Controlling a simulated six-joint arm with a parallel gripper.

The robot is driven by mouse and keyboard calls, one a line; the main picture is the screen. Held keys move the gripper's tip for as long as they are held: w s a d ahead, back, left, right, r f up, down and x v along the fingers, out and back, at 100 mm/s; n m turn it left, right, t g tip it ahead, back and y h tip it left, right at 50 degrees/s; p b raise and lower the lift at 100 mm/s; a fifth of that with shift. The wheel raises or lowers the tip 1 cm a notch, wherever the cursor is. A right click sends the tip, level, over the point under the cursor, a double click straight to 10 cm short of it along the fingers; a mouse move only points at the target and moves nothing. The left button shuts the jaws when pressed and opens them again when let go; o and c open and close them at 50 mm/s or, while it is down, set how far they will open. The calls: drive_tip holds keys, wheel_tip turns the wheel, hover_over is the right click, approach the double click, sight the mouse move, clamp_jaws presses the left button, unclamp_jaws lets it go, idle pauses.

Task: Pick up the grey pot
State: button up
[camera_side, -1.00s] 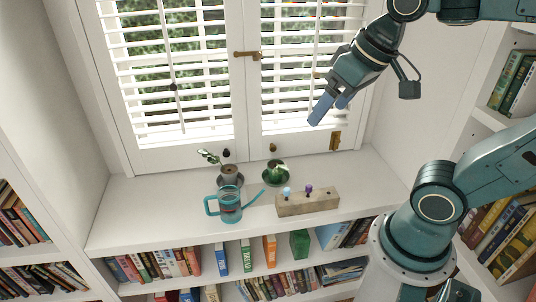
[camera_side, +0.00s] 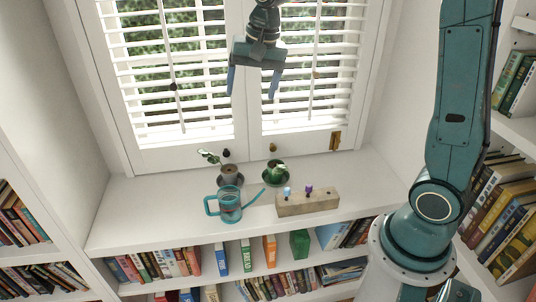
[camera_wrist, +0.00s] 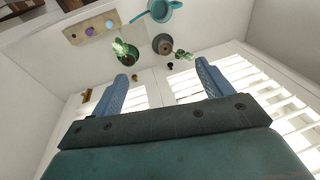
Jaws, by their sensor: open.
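The grey pot (camera_side: 229,173) holds a leafy plant and stands upright on a dark saucer on the white sill. It sits behind the teal watering can (camera_side: 229,207) and left of a green pot (camera_side: 275,171) with a plant. In the wrist view the grey pot (camera_wrist: 163,48) is above the space between the fingertips, its plant leaning right. My gripper (camera_side: 251,95) is open and empty, fingers pointing down, high above the sill in front of the shutters. Its two blue fingers also show in the wrist view (camera_wrist: 162,70), apart from the pot.
A wooden block (camera_side: 307,203) with a light blue and a purple knob lies right of the watering can, whose spout reaches toward it. White shutters (camera_side: 190,80) stand close behind the pots. The sill's left end is clear. Bookshelves (camera_side: 160,268) lie below.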

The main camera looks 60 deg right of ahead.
drive_tip(key=w+d+f+m+g, duration=0.1)
drive_tip(key=w+d+f+m, duration=0.1)
drive_tip(key=w+f, duration=0.3)
drive_tip(key=w+d+f+m, duration=0.3)
drive_tip(key=w+f+m, duration=0.1)
drive_tip(key=f, duration=0.6)
drive_tip(key=w+d+f+m+g+y, duration=0.1)
drive_tip(key=w+d+f+m, duration=0.1)
drive_tip(key=w+f, duration=0.4)
wheel_tip(320, 180, down, 2)
drive_tip(key=shift+w+d+f+m+g, duration=0.15)
drive_tip(key=shift+w+d+m+g, duration=0.15)
drive_tip(key=shift+d+m, duration=0.1)
hover_over(229, 170)
drive_tip(key=shift+s+d+f, duration=0.1)
drive_tip(key=shift+s+f, duration=0.1)
drive_tip(key=shift+f, duration=1.95)
drive_tip(key=shift+s+f, duration=0.15)
drive_tip(key=shift+f, duration=1.95)
drive_tip(key=shift+f, duration=0.1)
drive_tip(key=shift+a+f, duration=0.2)
drive_tip(key=shift+f, duration=1.05)
drive_tip(key=shift+a+f, duration=0.15)
drive_tip(key=shift+f, duration=1.05)
drive_tip(key=shift+c, duration=0.2)
